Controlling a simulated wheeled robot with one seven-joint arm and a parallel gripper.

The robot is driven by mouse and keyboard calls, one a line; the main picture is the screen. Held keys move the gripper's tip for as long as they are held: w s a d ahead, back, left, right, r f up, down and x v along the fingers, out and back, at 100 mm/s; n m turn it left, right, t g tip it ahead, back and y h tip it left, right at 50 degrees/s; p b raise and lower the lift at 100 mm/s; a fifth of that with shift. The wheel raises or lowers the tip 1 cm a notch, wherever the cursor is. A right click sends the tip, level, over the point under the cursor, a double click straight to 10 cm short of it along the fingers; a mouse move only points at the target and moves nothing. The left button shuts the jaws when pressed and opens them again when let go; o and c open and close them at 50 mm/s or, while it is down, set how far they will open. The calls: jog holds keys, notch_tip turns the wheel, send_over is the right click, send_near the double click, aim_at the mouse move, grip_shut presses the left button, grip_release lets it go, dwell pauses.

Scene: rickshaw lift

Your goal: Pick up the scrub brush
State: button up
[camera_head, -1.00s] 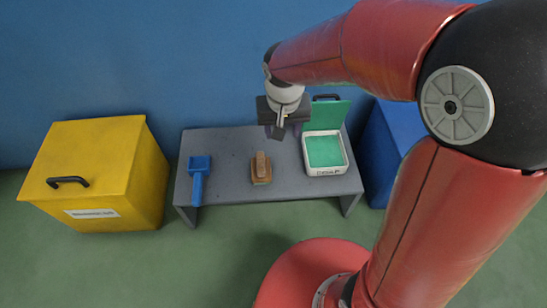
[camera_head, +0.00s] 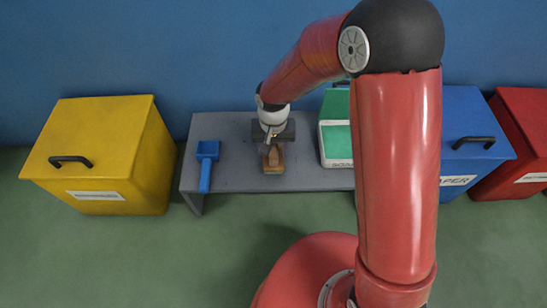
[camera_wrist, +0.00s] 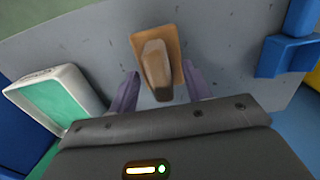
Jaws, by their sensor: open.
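The scrub brush (camera_head: 274,165) is a brown block with a raised handle, lying on the grey bench in the head view. It also shows in the wrist view (camera_wrist: 155,62), with its handle pointing toward my gripper. My gripper (camera_wrist: 158,85) is open, with one purple finger on each side of the handle's near end. In the head view, my gripper (camera_head: 273,146) is over the back part of the brush and partly hides it. I cannot tell whether the fingers touch the brush.
A blue dustpan-like tool (camera_head: 206,168) lies left on the bench (camera_head: 235,178). A white box with green inside (camera_head: 334,145) stands right, partly behind my arm. Yellow (camera_head: 105,150), blue (camera_head: 470,125) and red (camera_head: 530,140) bins flank the bench.

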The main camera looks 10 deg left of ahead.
jog(key=shift+f, duration=0.45)
grip_shut()
jog(key=shift+r, duration=0.1)
notch_tip(320, 180, up, 20)
jog(key=p, duration=0.4)
